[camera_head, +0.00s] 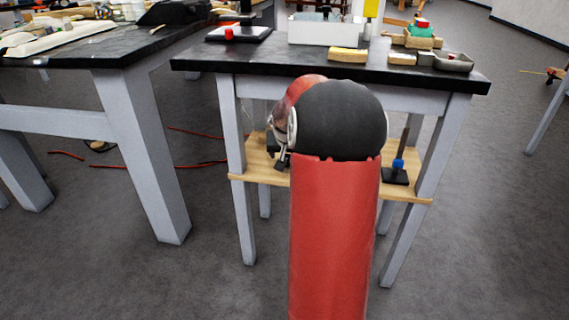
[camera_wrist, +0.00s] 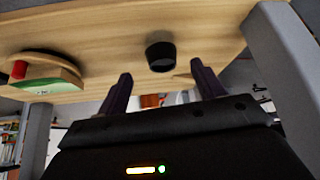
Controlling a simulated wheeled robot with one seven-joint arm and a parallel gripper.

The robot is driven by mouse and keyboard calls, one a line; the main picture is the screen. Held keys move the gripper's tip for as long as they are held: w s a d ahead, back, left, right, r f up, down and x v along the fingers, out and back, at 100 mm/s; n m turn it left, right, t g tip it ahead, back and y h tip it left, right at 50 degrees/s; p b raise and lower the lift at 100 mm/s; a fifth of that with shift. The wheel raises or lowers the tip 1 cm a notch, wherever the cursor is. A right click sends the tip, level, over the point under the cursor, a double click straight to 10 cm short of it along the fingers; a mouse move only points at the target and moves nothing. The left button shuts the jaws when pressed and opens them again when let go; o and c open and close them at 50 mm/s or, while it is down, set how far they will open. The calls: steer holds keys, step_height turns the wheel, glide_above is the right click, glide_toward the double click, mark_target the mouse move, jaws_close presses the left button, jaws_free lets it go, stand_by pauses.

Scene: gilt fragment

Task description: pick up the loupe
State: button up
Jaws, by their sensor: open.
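In the wrist view a small black, short cylinder (camera_wrist: 160,57), which looks like the loupe, is at the wooden shelf (camera_wrist: 215,35). My gripper (camera_wrist: 162,84) shows with its two dark fingers apart and nothing between them. The cylinder appears beyond the fingertips, roughly in line with the gap and apart from both fingers. In the head view the lower wooden shelf (camera_head: 240,178) is partly covered by my red and black arm. I cannot make out the cylinder there.
A red and green object (camera_wrist: 48,75) is left of the cylinder. Grey table legs (camera_head: 232,170) flank the shelf. A dark-based stand with a blue part (camera_head: 397,168) is at its right end. The black tabletop (camera_head: 290,66) above holds boxes and blocks.

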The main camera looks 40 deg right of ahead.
steer(key=x, duration=0.5)
steer(key=shift+w+f, duration=0.2)
steer(key=shift+w, duration=0.2)
steer(key=c, duration=1.1)
steer(key=shift+o, duration=0.2)
steer(key=shift+r, duration=0.1)
